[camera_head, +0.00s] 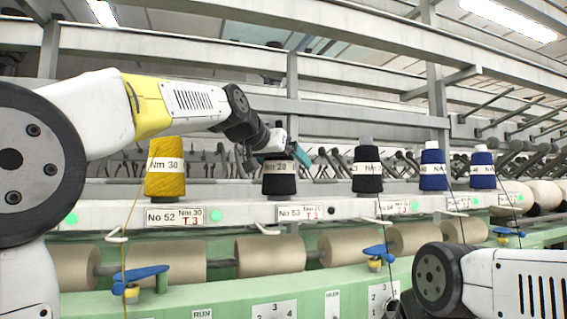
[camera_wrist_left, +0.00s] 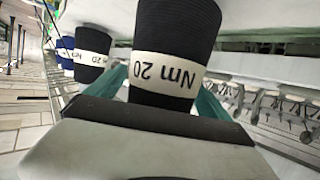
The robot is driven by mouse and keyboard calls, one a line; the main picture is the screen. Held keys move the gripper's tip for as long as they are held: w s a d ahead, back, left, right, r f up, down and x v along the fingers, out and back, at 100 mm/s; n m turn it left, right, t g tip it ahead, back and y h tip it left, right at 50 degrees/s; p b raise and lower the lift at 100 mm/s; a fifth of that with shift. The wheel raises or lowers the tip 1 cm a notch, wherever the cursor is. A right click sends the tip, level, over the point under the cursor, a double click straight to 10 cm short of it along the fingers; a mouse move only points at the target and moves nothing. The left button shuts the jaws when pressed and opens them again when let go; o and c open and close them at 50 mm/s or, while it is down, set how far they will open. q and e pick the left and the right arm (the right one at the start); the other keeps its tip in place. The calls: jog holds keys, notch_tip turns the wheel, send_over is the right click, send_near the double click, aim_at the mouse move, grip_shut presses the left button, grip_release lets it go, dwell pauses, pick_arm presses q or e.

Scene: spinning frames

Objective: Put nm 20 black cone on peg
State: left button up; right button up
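The Nm 20 black cone (camera_head: 279,182) stands upright at the rail above the No 53 label in the head view. Its white band reads Nm 20, upside down in the left wrist view (camera_wrist_left: 165,72). My left gripper (camera_head: 287,155) is at the cone's upper part. Its teal fingers lie close against both sides of the cone in the wrist view and look shut on it. The peg under the cone is hidden, so I cannot tell how fully the cone sits. My right arm is at the lower right; its gripper is not clearly visible.
A yellow Nm 30 cone (camera_head: 165,182) stands left on the rail (camera_head: 240,212). Another black cone (camera_head: 367,172) and two blue cones (camera_head: 433,172) (camera_head: 482,170) stand to the right. Beige rollers (camera_head: 270,255) and blue thread guides (camera_head: 140,273) lie below. Metal beams run overhead.

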pick_arm(q)
jog(key=v, duration=0.7)
jog(key=shift+s+a, duration=0.2)
jog(key=shift+s, duration=0.15)
jog(key=shift+r, duration=0.1)
